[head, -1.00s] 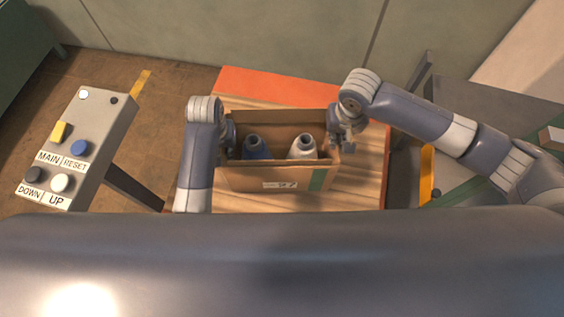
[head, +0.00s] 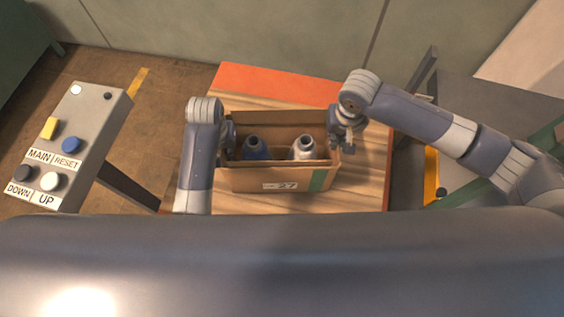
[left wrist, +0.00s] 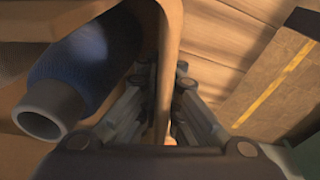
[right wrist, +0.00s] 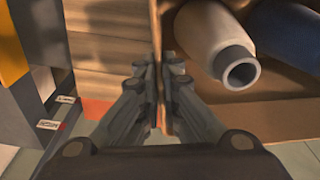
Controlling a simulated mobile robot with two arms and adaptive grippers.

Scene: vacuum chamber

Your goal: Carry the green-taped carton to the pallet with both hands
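The carton (head: 262,182) is an open brown box with a green tape strip on its front right and a label reading 27. My left gripper (left wrist: 160,85) is shut on the carton's left wall, one finger on each side. My right gripper (right wrist: 160,75) is shut on the right wall the same way. In the head view the fingertips are mostly hidden.
A control panel (head: 85,110) with buttons marked MAIN, RESET, DOWN and UP stands at the left. A grey surface (head: 480,95) and a yellow part (head: 431,172) are at the right. A wall (head: 250,30) closes off the back.

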